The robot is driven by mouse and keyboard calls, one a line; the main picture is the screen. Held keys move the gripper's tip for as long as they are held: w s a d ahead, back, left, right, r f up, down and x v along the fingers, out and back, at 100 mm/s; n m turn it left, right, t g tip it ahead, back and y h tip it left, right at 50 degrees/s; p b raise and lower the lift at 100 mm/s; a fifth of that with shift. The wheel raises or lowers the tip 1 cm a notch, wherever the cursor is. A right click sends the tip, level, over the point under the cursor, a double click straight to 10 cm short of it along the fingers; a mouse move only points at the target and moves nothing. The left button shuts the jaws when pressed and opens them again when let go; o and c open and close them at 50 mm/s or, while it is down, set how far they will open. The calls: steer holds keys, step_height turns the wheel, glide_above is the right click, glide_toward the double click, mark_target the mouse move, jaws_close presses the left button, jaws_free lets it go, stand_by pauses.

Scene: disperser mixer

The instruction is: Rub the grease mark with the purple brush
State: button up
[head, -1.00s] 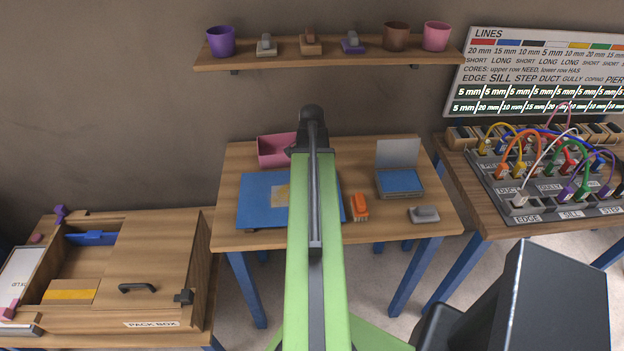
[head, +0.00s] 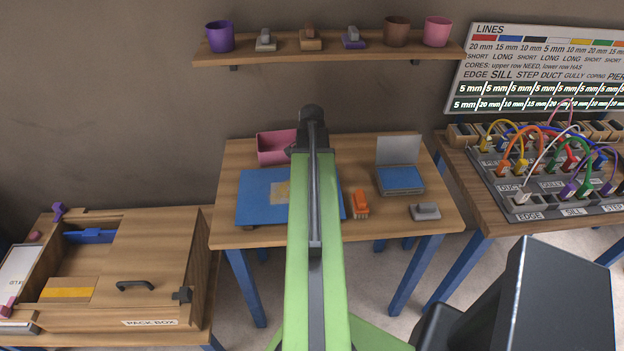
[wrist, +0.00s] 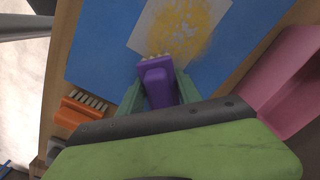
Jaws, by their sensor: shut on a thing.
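The purple brush (wrist: 158,82) shows in the wrist view, held between the green fingers of my gripper (wrist: 152,92), which is shut on it. Its pale bristles point at a yellow smeared mark (wrist: 185,28) on a light square sheet. The bristle tips are at the near edge of the sheet; I cannot tell whether they touch it. The sheet (head: 281,192) lies on a blue mat (head: 257,207) on the middle table, partly hidden by my arm in the head view. My gripper and the purple brush are hidden behind my arm there.
An orange brush (head: 360,203) lies right of the mat. A grey block (head: 425,211) and a hinged box with a blue pad (head: 400,178) stand farther right. A pink bin (head: 276,146) sits behind the mat. A shelf (head: 330,54) with cups and blocks hangs above.

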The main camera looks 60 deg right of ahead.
steer(key=shift+f, duration=0.35)
